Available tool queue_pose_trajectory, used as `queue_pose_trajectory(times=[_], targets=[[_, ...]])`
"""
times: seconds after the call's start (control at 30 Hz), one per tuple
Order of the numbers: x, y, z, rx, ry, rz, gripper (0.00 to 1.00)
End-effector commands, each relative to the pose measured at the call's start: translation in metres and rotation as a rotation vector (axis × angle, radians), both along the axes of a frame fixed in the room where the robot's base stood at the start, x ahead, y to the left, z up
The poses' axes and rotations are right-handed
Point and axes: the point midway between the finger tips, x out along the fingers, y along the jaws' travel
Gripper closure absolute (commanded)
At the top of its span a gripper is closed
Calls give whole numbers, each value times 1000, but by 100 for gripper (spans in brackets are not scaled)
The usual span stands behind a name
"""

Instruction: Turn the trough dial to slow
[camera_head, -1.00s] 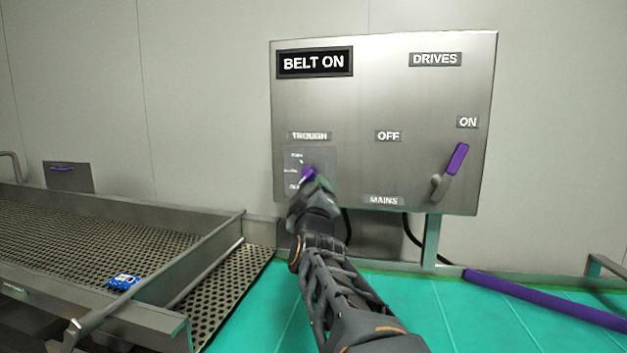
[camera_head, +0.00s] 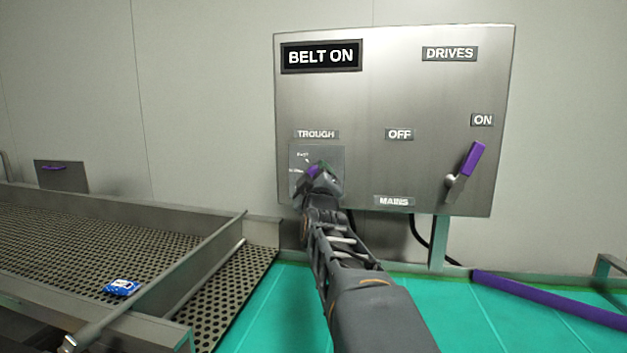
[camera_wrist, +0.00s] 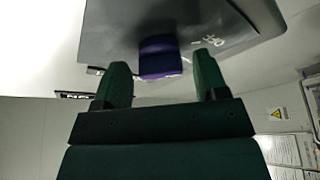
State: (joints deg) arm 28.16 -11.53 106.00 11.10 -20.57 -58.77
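The trough dial is a purple knob (camera_head: 313,171) on a grey plate under the TROUGH label, at the lower left of the steel control panel (camera_head: 430,95). My gripper (camera_head: 324,172) is at the dial and hides part of it and the lower plate markings. In the wrist view the dial (camera_wrist: 160,58) shows between and a little beyond the two dark green fingertips of my gripper (camera_wrist: 164,72). The fingers are apart, with gaps on both sides of the knob. The dial's exact setting is hard to read.
A purple-handled mains lever (camera_head: 467,170) is at the panel's right, near ON. A perforated metal trough (camera_head: 70,250) with a blue packet (camera_head: 121,287) lies to the left. A purple bar (camera_head: 545,298) runs along the green floor at right.

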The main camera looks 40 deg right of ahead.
Motion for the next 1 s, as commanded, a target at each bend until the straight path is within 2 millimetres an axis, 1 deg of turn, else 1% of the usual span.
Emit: queue_pose_trajectory(times=[0.03,0.4,0.47,0.77,1.0], targets=[[0,0,0,0,0,0,38],[1,1,0,0,-1,2,74],[1,2,0,0,0,4,79],[1,3,-1,36,-41,5,79],[3,4,-2,147,-168,6,79]])
